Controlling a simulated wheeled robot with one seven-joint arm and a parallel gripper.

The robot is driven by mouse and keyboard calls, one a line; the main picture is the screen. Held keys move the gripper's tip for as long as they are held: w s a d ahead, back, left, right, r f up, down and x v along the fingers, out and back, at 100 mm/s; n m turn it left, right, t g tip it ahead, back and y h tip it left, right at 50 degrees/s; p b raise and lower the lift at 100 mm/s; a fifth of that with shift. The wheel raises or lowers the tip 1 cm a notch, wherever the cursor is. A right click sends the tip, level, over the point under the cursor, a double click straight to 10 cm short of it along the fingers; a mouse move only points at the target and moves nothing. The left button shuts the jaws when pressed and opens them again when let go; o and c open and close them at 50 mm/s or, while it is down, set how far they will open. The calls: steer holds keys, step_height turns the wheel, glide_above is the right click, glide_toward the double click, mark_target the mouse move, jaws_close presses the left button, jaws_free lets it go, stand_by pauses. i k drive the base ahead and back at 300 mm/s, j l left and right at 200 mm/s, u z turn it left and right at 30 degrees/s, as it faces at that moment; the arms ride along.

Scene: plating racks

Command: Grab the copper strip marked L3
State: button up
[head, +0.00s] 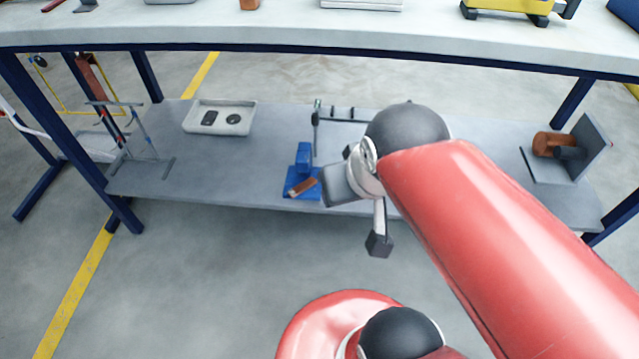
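A small copper-brown strip (304,187) lies slanted on a blue base with a blue upright block (303,158), on the grey lower shelf. No L3 mark is readable on it at this size. My gripper (378,243) hangs in front of the shelf, to the right of and lower in the picture than the strip, apart from it. Its dark end is small and seen from behind, so its opening and anything between the fingers cannot be made out. My arm hides part of the shelf behind it.
The white worktop (250,28) overhangs the shelf.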

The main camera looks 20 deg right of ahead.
mark_target(298, 189)
steer(key=j+z, duration=0.1)
steer(key=z, duration=0.45)
steer(key=j+z, duration=0.4)
steer(key=j, duration=0.4)
steer(key=j+z, duration=0.4)
steer(key=j, duration=0.4)
steer(key=i+j, duration=0.1)
steer(key=j, duration=1.1)
steer(key=z, duration=0.05)
